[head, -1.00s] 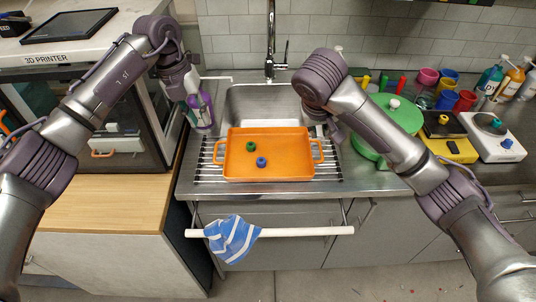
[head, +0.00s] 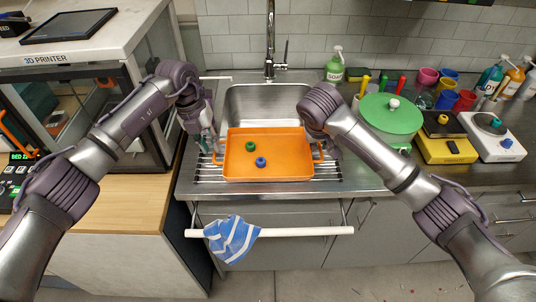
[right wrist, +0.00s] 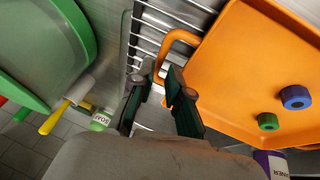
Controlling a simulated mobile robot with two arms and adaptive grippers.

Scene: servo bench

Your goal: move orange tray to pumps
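The orange tray (head: 285,165) lies flat on a wire rack at the sink front. A green knob-like part (head: 250,146) and a blue one (head: 261,161) sit in it. My left gripper (head: 207,146) points down close to the tray's left handle; its finger gap is unclear. My right gripper (right wrist: 161,70) is open at the tray's right handle (right wrist: 178,37) in the right wrist view, its fingertips apart near the handle bar; contact is unclear. My right wrist hides this gripper in the head view. The pump bottles, teal (head: 490,75) and orange (head: 515,76), stand at the back right.
A green lidded pot (head: 390,122), a yellow device (head: 446,137) and a white device (head: 490,137) stand right of the sink. Coloured cups (head: 464,101) and a green soap bottle (head: 335,68) are behind. A striped towel (head: 232,238) hangs on the front rail.

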